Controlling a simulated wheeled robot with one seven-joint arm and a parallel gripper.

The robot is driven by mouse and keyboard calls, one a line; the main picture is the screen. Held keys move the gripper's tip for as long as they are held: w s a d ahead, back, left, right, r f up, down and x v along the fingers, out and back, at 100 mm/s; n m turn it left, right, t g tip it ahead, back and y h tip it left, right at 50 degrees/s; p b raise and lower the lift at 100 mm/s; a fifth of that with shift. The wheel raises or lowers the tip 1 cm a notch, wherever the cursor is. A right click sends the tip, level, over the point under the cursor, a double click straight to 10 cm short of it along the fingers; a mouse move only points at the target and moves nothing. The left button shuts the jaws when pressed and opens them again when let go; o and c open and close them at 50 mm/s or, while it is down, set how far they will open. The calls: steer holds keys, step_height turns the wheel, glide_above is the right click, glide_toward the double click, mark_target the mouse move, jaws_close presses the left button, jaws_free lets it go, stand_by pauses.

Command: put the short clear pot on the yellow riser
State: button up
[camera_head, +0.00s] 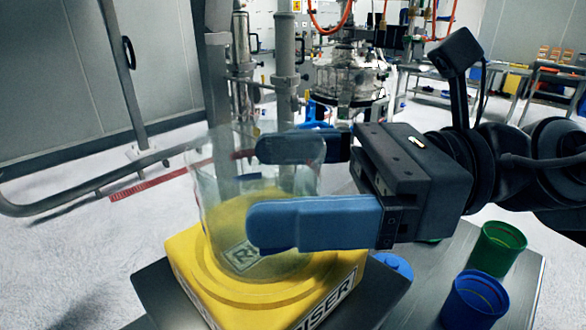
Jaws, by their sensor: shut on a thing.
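The short clear pot (222,205) is a see-through glass-like vessel in the middle of the head view. It is upright, over the yellow riser (190,262), a yellow block with "RISER" lettering on its side. The pot's base looks to be at the riser's top; I cannot tell whether it touches. My gripper (288,188) comes in from the right, with one finger on the near side of the pot and the other on the far side. It is shut on the pot. The near blue finger hides part of the pot's wall.
The riser stands on a dark grey surface (150,290). A green cup (498,248) and a blue cup (474,300) stand to the right on a grey table (525,268). A blue round object (393,264) is partly hidden behind the riser. A metal rail (70,207) runs at the left.

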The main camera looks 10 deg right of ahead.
steer(key=o, duration=0.7)
steer(key=shift+s+d+b, duration=0.25)
steer(key=shift+d+b, duration=0.25)
steer(key=shift+d, duration=1.5)
steer(key=shift+s+d+b, duration=0.2)
steer(key=shift+d+b, duration=0.35)
steer(key=shift+d, duration=1.45)
steer(key=shift+s+d+b, duration=0.25)
steer(key=shift+d+b, duration=0.25)
steer(key=shift+d, duration=1.5)
